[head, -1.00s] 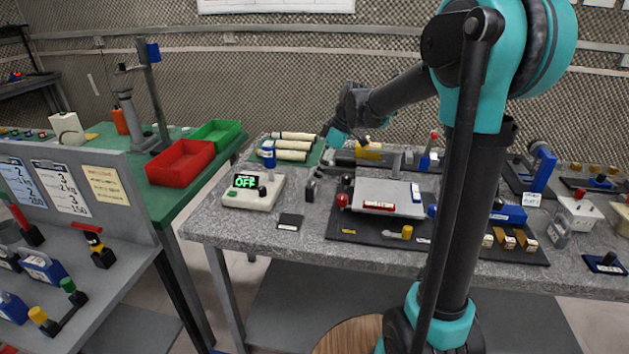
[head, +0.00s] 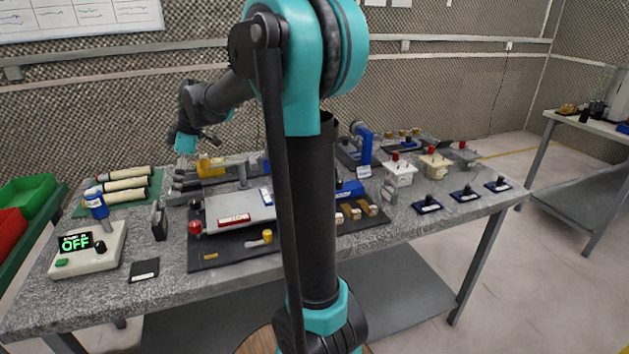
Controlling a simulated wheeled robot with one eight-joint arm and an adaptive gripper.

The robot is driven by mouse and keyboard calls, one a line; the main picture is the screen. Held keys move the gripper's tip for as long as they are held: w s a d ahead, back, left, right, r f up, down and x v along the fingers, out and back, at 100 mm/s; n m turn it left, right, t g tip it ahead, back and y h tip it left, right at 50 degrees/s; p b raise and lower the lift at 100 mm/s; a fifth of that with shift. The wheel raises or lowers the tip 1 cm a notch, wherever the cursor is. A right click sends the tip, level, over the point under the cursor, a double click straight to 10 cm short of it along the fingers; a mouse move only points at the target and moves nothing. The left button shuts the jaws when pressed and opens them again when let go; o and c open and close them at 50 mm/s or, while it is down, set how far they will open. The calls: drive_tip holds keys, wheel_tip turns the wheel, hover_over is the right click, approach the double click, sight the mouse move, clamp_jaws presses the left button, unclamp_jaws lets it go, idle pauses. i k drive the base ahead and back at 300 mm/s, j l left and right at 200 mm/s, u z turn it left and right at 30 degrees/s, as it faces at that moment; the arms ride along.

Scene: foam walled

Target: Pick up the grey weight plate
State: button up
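I cannot single out the grey weight plate for sure. Several small grey metal pieces (head: 182,186) lie on the speckled grey worktable (head: 120,322), left of a grey device with a flat top (head: 238,207). My gripper (head: 186,158) is small and far off at the back left of the table, above the area near these pieces. Its fingers are too small to tell open from shut, and I see nothing clearly held. My own arm column hides part of the middle of the table.
A control box reading OFF (head: 88,250) and a small dark plate (head: 144,269) stand at the front left. Cream rollers (head: 125,184) lie on a green mat behind. Red-topped boxes (head: 399,172) and dark blue pads (head: 467,192) are at right. Another table (head: 590,125) stands far right.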

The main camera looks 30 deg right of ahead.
sight(391, 195)
drive_tip(key=z, duration=1.45)
